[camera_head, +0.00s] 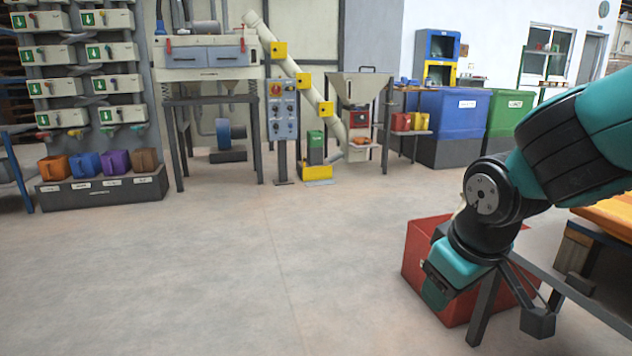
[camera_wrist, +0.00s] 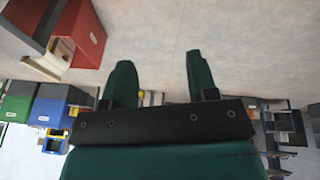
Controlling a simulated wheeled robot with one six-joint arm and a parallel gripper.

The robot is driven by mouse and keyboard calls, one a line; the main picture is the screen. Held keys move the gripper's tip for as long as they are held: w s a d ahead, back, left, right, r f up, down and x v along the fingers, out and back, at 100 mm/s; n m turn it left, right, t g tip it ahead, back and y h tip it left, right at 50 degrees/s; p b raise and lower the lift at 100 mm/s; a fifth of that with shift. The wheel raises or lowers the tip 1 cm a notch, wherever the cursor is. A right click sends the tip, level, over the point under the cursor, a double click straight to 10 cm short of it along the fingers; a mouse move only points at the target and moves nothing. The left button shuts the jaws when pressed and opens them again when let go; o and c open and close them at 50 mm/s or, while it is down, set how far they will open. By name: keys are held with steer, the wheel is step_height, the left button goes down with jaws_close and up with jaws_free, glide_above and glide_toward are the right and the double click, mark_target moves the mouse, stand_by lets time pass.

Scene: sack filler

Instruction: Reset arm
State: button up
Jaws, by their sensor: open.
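My arm, teal and black, comes in from the right in the head view and bends downward. My gripper (camera_head: 437,288) is at its lower end, in front of a red bin (camera_head: 418,250) on the floor. In the wrist view my gripper (camera_wrist: 160,72) has its two teal fingers apart, with nothing between them. The wrist picture looks upside down, with the floor at the top. My arm hides part of the bin and of what is behind it.
A metal frame (camera_head: 485,305) stands close beside my gripper. An orange-topped table (camera_head: 612,212) is at the right. Machines, a control panel (camera_head: 282,110), coloured bins (camera_head: 85,165), a blue container (camera_head: 455,115) and a green one (camera_head: 508,115) line the back. The floor at left and centre is clear.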

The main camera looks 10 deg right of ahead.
steer(key=s+a+r+n+g+y+p, duration=0.4)
steer(key=s+a+r+y+p, duration=0.15)
steer(key=s+a+r, duration=0.65)
step_height(320, 180, up, 33)
steer(key=w+p, duration=0.1)
steer(key=p, duration=3.4)
steer(key=shift+w+a+h+p, duration=0.3)
steer(key=shift+w+h, duration=0.05)
steer(key=shift+w, duration=0.05)
steer(key=shift+r, duration=0.15)
steer(key=c, duration=0.3)
jaws_close()
steer(key=shift+s, duration=0.1)
